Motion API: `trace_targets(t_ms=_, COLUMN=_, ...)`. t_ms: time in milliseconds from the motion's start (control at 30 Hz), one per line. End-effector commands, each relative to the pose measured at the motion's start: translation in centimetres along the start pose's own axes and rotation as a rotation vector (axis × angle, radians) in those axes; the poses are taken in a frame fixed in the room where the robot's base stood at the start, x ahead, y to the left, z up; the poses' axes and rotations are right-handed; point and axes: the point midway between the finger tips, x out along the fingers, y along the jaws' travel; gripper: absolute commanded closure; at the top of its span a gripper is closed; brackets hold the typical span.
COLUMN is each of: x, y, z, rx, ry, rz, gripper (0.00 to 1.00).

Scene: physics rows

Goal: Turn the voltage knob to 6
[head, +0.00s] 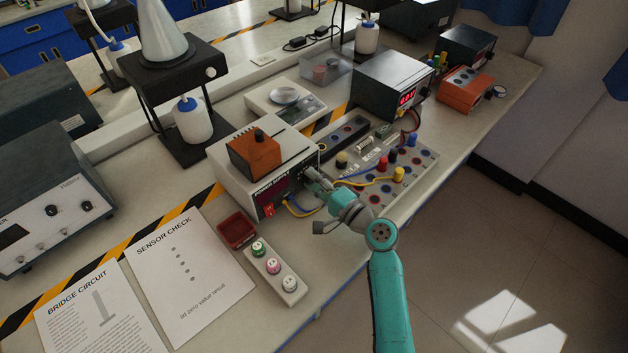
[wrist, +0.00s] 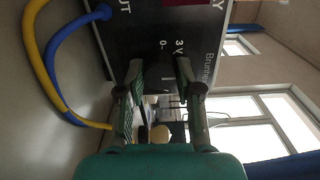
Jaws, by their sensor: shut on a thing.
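The white power supply (head: 228,172) stands on the bench in the head view, its dark front panel facing the bench edge. My gripper (head: 314,181) is at the right part of that panel and hides the knob there. In the wrist view the panel (wrist: 115,45) fills the upper middle, with "0" and "3 V" marks in sight. My gripper (wrist: 159,72) has one finger on each side of the dark voltage knob (wrist: 160,84) and is shut on it. The knob's pointer and the "6" mark cannot be made out.
Blue and yellow cables (head: 297,208) hang from the panel close to my gripper. An orange box (head: 252,158) sits on the supply. A circuit board with coloured posts (head: 424,160) lies to the right. A red tray (head: 237,231) and a white strip with round pieces (head: 292,297) lie in front.

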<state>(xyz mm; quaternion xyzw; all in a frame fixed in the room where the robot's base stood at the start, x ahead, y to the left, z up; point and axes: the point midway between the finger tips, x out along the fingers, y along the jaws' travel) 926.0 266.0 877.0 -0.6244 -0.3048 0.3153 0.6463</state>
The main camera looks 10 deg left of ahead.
Motion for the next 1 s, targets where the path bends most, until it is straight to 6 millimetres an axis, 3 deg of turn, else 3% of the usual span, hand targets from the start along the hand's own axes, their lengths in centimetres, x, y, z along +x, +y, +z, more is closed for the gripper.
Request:
trace_targets(t_ms=467, x=-0.01, y=0.12, z=0.08, rx=-0.013, ry=-0.002, rz=0.002, gripper=1.00)
trace_targets(t_ms=500, x=-0.01, y=0.13, z=0.09, rx=-0.013, ry=-0.002, rz=0.002, gripper=0.60)
trace_targets(t_ms=600, x=-0.01, y=0.11, z=0.07, rx=-0.013, ry=-0.002, rz=0.002, gripper=0.40)
trace_targets(t_ms=1000, x=-0.67, y=0.11, z=-0.01, rx=-0.013, ry=0.000, rz=0.001, gripper=0.40)
